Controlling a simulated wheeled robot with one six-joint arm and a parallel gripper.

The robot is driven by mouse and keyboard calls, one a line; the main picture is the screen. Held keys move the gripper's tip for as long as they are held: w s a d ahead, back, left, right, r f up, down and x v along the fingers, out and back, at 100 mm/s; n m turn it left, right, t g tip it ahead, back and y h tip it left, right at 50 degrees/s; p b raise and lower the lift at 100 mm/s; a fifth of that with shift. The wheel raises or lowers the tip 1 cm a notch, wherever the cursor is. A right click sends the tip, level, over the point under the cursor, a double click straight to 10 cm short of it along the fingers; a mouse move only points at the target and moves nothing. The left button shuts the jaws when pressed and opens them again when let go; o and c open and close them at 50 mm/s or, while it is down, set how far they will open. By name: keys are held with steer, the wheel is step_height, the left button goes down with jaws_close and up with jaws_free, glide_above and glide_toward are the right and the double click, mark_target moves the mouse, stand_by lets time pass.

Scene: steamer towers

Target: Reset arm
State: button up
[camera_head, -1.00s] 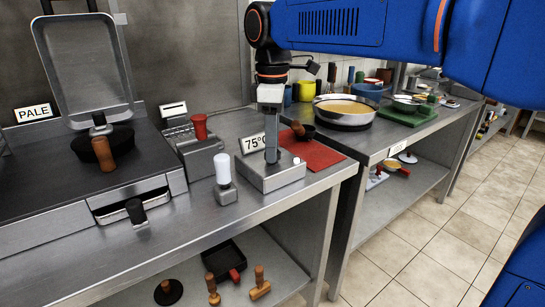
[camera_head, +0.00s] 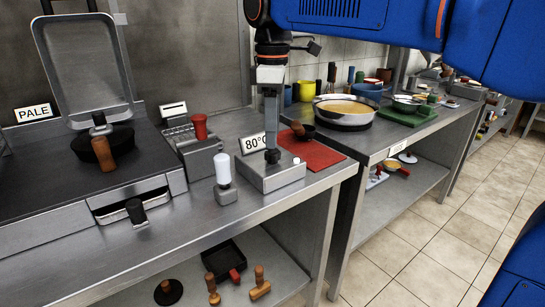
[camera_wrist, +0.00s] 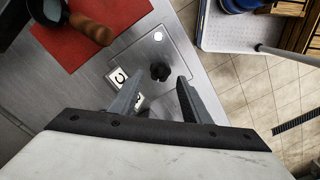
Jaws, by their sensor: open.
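My gripper (camera_head: 270,142) is open and empty, pointing down just above the black knob (camera_head: 272,156) on a grey control box (camera_head: 272,178). In the wrist view the two fingers (camera_wrist: 160,84) are spread, and the black knob (camera_wrist: 160,71) shows between and beyond their tips, clear of them. A sign reading 80° (camera_head: 253,144) stands at the back of the box, partly hidden by the gripper.
A red mat (camera_head: 318,155) with a wooden-handled pan lies behind the box. A white-topped lever (camera_head: 223,171) and a griddle with a raised lid (camera_head: 82,65) stand to the left. A large pan (camera_head: 345,118) sits on the far counter.

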steer(key=shift+d, duration=0.1)
steer(key=s+d+f+m+t, duration=0.2)
steer(key=s+d+f+m, duration=0.45)
steer(key=d, duration=0.45)
steer(key=s+d+f+m+t, duration=0.1)
steer(key=s+d+f+m, duration=0.5)
steer(key=d, duration=0.5)
steer(key=s+d+f+m+t, duration=0.1)
steer(key=s+d+f+m, duration=0.3)
steer(key=s+f, duration=0.4)
steer(key=shift+d+f+t, duration=0.4)
steer(key=shift+d+f, duration=0.05)
steer(key=shift+f, duration=0.45)
steer(key=shift+s, duration=0.1)
